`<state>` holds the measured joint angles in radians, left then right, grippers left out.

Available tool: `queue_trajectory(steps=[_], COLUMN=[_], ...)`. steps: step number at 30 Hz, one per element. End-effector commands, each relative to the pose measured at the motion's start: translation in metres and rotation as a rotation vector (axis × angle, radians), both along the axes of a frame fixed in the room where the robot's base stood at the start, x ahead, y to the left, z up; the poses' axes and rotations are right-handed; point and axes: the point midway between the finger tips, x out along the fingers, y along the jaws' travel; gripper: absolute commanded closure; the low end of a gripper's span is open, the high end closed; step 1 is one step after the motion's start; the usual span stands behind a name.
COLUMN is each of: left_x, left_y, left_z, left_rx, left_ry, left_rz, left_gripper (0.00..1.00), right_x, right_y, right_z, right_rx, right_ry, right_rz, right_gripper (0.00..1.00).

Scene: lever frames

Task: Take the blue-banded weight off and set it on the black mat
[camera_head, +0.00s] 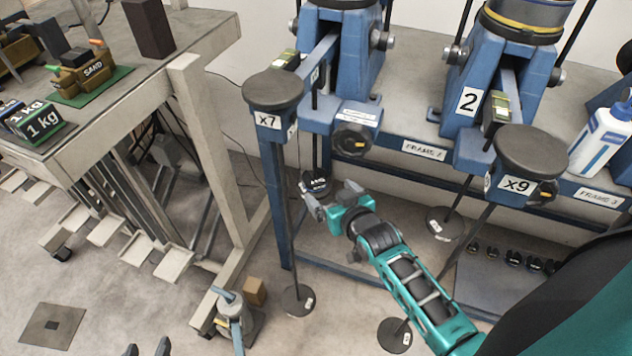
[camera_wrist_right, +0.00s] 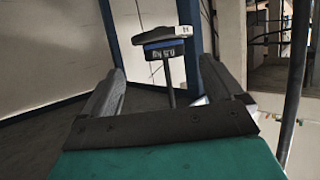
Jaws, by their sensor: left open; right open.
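The blue-banded weight (camera_wrist_right: 165,47) is dark, with an upside-down "0.5 kg" label, and sits on a thin upright rod in the right wrist view. In the head view a small dark labelled weight (camera_head: 316,184) hangs below frame 2, just beyond my right gripper. My right gripper (camera_head: 329,196) is open, its fingers (camera_wrist_right: 163,88) apart with the weight ahead between them, not gripped. My left gripper (camera_head: 147,349) is open and empty at the bottom edge, only its fingertips showing. No mat is plainly black; a dark square (camera_head: 52,327) lies on the floor at lower left.
Levers marked x7 (camera_head: 274,90) and x9 (camera_head: 530,155) overhang on blue frames, with rods and floor discs below. A table (camera_head: 205,25) with weights stands at left. A grey-blue platform (camera_head: 500,302) with several small weights lies at right. A grey-teal device (camera_head: 232,318) stands near my left gripper.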

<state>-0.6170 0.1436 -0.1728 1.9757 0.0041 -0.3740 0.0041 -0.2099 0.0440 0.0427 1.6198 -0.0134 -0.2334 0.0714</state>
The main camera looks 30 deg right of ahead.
Motion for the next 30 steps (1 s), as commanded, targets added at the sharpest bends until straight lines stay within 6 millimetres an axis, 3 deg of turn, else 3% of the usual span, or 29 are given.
queue_trajectory(steps=[8, 18, 26, 30], left_x=[0.002, 0.003, 0.004, 0.004], left_y=[-0.004, -0.008, -0.01, -0.01], left_z=[-0.003, -0.008, -0.006, -0.006], left_rx=[-0.005, -0.015, -0.017, -0.017], left_ry=[0.0, 0.003, 0.0, 0.0], left_rz=[-0.007, -0.014, -0.017, -0.017], left_gripper=[0.51, 0.51, 0.51, 0.51], right_x=[0.021, 0.063, 0.066, 0.065], right_y=[0.0, 0.002, 0.002, 0.002], right_z=[-0.007, -0.019, -0.019, -0.019], right_rx=[0.0, -0.002, 0.0, -0.001], right_ry=[-0.001, 0.0, 0.001, 0.001], right_rz=[0.001, 0.001, 0.001, 0.0], right_gripper=[0.06, 0.06, 0.06, 0.17])
